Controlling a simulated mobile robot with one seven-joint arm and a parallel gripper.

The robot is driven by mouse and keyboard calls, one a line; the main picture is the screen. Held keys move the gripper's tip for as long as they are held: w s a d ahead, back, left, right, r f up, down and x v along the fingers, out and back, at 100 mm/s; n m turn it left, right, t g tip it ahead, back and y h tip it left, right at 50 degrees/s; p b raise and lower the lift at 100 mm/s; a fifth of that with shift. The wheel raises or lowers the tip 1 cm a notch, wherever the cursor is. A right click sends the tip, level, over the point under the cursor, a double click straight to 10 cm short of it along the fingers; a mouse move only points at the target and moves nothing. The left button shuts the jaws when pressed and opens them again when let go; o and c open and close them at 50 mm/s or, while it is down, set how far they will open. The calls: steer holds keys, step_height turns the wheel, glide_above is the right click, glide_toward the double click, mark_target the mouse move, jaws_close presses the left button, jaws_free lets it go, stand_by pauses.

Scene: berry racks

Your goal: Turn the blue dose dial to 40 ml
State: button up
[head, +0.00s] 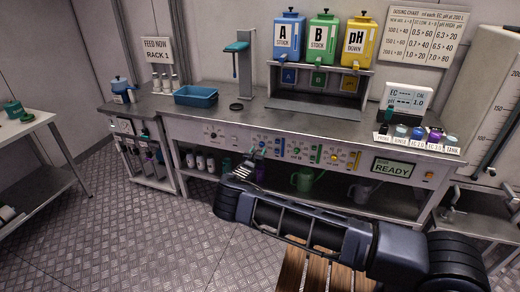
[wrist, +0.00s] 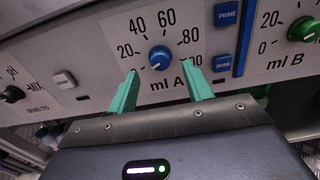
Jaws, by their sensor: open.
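The blue dose dial (wrist: 160,57) is on the panel above the label "ml A" in the wrist view. Its printed scale runs 20, 40, 60, 80, 100 around it, with the low end partly hidden by a finger. A small light mark seems to show on the dial's lower left; its exact reading is too small to tell. My gripper (wrist: 160,71) is open, with its green fingers on either side of and just below the dial, not closed on it. In the head view my gripper (head: 252,158) is at the panel's front.
A blue PRIME button (wrist: 227,14) and a blue DOSE button (wrist: 222,66) sit right of the dial. The green ml B dial (wrist: 303,30) is further right. The READY display (head: 394,168) is on the panel's right.

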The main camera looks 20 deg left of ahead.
mark_target(261, 146)
steer(key=shift+w, duration=1.7)
steer(key=shift+c, duration=0.4)
steer(key=c, duration=0.9)
